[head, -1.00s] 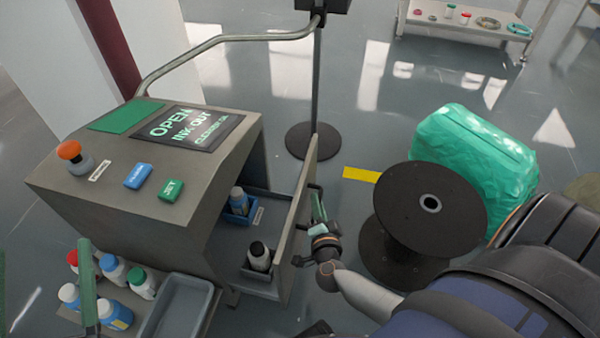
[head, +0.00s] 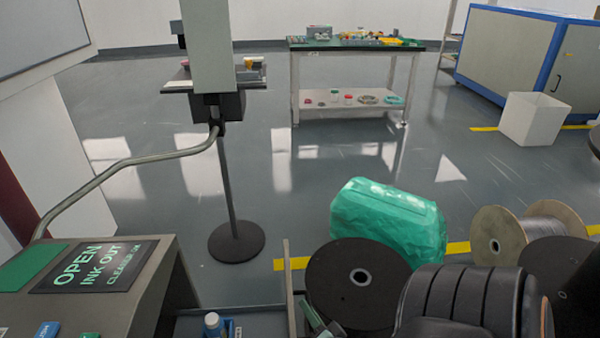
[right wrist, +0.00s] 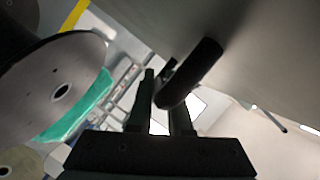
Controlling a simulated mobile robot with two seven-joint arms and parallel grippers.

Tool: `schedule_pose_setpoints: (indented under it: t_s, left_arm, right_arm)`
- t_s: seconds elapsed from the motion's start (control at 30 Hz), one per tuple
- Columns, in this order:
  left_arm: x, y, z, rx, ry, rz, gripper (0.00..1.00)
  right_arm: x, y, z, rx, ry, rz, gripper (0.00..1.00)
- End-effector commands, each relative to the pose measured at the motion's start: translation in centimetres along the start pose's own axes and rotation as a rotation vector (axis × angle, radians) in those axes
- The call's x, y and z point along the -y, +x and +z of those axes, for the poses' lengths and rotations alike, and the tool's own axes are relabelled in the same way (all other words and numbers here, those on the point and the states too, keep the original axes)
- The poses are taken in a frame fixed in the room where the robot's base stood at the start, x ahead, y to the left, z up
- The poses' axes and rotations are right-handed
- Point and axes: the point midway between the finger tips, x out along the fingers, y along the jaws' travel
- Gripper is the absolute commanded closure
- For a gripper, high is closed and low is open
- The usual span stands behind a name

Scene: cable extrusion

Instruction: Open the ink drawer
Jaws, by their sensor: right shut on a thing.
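The grey printer cabinet (head: 140,290) is at the lower left of the head view, its sloped screen (head: 95,266) reading "OPEN INK OUT CLEANER IN". The ink drawer stands pulled out to its right; its front panel (head: 290,295) shows nearly edge-on. My right gripper (head: 318,322) is at the panel's outer side, mostly cut off by the lower edge. In the right wrist view its fingers (right wrist: 160,105) are shut on the dark drawer handle (right wrist: 192,75). My left gripper is out of view.
A black spool (head: 345,300) stands close right of the drawer front, with a green wrapped bundle (head: 390,222) behind. A post on a round base (head: 237,242) stands behind the drawer. Open floor lies beyond, up to a workbench (head: 350,80).

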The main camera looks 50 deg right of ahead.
Motion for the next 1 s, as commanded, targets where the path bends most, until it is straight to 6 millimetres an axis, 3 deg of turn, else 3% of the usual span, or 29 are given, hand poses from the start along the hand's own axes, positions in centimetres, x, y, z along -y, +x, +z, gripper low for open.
schedule_pose_setpoints:
  t_s: [0.33, 0.37, 0.63, 1.0]
  left_arm:
    - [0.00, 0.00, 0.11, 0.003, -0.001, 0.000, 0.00]
    - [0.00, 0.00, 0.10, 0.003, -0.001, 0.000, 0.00]
    - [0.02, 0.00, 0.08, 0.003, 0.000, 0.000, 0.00]
    - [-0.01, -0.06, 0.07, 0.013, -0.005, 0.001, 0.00]
  right_arm:
    - [-0.23, -0.15, 0.11, 0.006, 0.000, 0.004, 1.00]
    - [-0.23, -0.15, 0.11, 0.006, 0.000, 0.004, 0.82]
    - [-0.14, -0.09, 0.02, 0.003, -0.001, 0.002, 0.53]
    - [-0.11, -0.87, -0.04, 0.003, -0.002, 0.003, 0.53]
